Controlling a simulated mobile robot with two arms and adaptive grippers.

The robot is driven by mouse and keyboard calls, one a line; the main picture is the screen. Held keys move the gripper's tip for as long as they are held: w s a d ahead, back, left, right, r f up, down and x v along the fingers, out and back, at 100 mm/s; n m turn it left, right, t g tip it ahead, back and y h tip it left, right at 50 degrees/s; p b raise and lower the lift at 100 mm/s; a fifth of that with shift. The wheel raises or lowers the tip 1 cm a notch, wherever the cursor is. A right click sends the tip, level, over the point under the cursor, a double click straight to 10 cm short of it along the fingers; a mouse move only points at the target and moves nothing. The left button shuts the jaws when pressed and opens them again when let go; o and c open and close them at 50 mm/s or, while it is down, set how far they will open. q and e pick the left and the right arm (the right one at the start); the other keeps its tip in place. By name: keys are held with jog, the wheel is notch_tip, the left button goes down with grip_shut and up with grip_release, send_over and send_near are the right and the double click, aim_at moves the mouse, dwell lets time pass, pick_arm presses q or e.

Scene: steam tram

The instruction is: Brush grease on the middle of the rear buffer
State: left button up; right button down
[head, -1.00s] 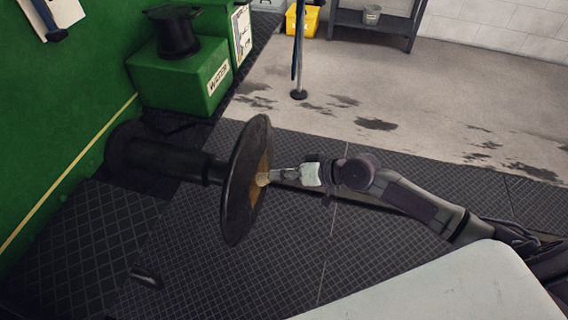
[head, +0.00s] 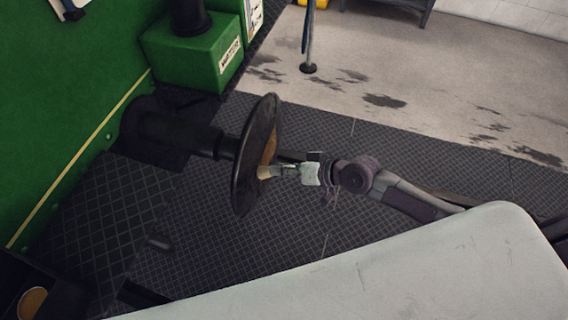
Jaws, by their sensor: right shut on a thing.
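The rear buffer (head: 243,165) is a large dark round disc on a thick black shank that comes out of the green wall. A yellow-brown patch of grease (head: 270,147) shows on the middle of its face, seen at a steep angle. My right gripper (head: 286,170) is shut on a small brush (head: 264,173) with pale bristles. The bristles are at the disc's face, just below the visible patch; I cannot tell whether they touch it. The gripper hides part of the brush. My left gripper is not in view.
A green box (head: 190,62) marked WATER stands beside the green wall (head: 60,110). A thin post (head: 307,45) stands on the concrete floor. At the lower left is a dark object with a round brown patch (head: 33,302). Dark tread plate is open below the buffer.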

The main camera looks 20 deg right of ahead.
jog(key=shift+d, duration=0.1)
jog(key=s+d+b, duration=0.1)
jog(key=d, duration=0.1)
jog(key=s+d+b, duration=0.1)
jog(key=s+d, duration=0.1)
jog(key=shift+s+d, duration=0.15)
jog(key=shift+d, duration=0.25)
jog(key=shift+b, duration=0.35)
jog(key=shift+s+d+b, duration=0.45)
jog(key=shift+d+b, duration=0.1)
jog(key=shift+d, duration=0.1)
jog(key=shift+s+d+b, duration=0.4)
jog(key=shift+d+b, duration=0.15)
jog(key=shift+d, duration=0.05)
